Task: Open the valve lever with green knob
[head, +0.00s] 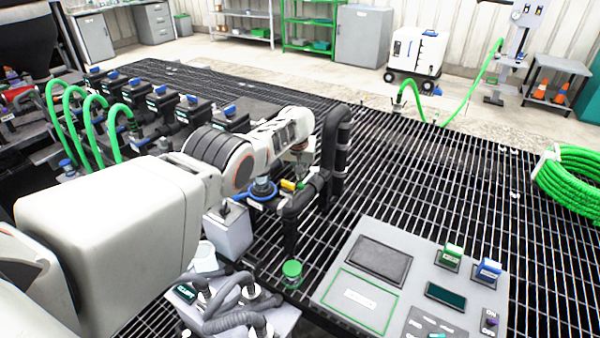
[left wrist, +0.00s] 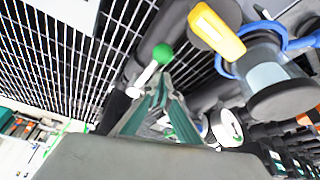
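The valve lever is a white rod (left wrist: 146,76) with a round green knob (left wrist: 162,53) at its end, seen in the left wrist view. My left gripper (left wrist: 161,86) has its teal fingers drawn together at the tips, right by the rod and just below the knob in the picture. I see nothing clearly gripped between them, and contact with the rod cannot be told. In the head view my left gripper (head: 302,165) points down over the pipework, mostly hidden by my wrist. A yellow handle (left wrist: 217,32) lies beside the lever. My right gripper is not in view.
A blue ring (left wrist: 231,61) surrounds a nearby fitting. A black pipe (head: 336,145) rises right beside my left gripper. Open grating (head: 430,170) lies to the right.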

